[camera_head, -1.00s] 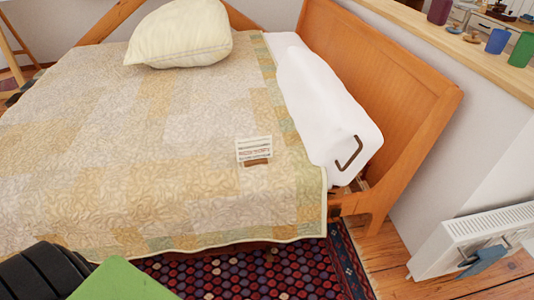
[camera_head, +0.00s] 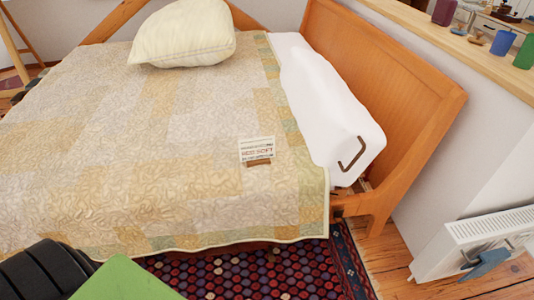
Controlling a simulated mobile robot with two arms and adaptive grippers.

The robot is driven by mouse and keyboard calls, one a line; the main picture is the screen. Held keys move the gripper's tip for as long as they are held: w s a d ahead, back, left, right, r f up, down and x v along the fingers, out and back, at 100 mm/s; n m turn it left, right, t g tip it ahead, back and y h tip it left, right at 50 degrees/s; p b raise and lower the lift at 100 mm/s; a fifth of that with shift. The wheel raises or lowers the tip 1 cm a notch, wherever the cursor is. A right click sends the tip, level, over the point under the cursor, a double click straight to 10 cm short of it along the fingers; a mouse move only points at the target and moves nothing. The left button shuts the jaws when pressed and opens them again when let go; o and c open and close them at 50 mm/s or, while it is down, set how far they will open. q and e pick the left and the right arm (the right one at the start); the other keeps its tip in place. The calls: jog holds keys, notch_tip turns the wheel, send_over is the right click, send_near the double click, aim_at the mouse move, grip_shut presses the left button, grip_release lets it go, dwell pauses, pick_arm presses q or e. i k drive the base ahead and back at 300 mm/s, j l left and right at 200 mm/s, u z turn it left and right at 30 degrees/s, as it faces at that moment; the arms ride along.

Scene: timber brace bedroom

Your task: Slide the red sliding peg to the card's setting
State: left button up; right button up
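A small white card (camera_head: 257,148) with printed lines stands on the bed's quilt, in a small brown holder (camera_head: 258,162). Its print is too small to read for certain. I cannot make out a red sliding peg anywhere in the view. Neither of my grippers is in view.
The bed has a patchwork quilt (camera_head: 130,150), a cream pillow (camera_head: 183,32), a white bolster (camera_head: 320,95) with a brown handle-like loop, and a wooden headboard (camera_head: 395,90). A white radiator (camera_head: 490,225) with a blue piece (camera_head: 486,262) stands lower right. A patterned rug (camera_head: 235,272) lies in front.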

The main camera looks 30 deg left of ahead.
aim_at(365, 179)
jog(key=i+j+z, duration=0.1)
jog(key=i+z, duration=0.2)
jog(key=i, duration=0.2)
jog(key=i+j+z, duration=0.3)
jog(key=i, duration=0.15)
jog(key=i+l, duration=0.05)
jog(key=l, duration=0.05)
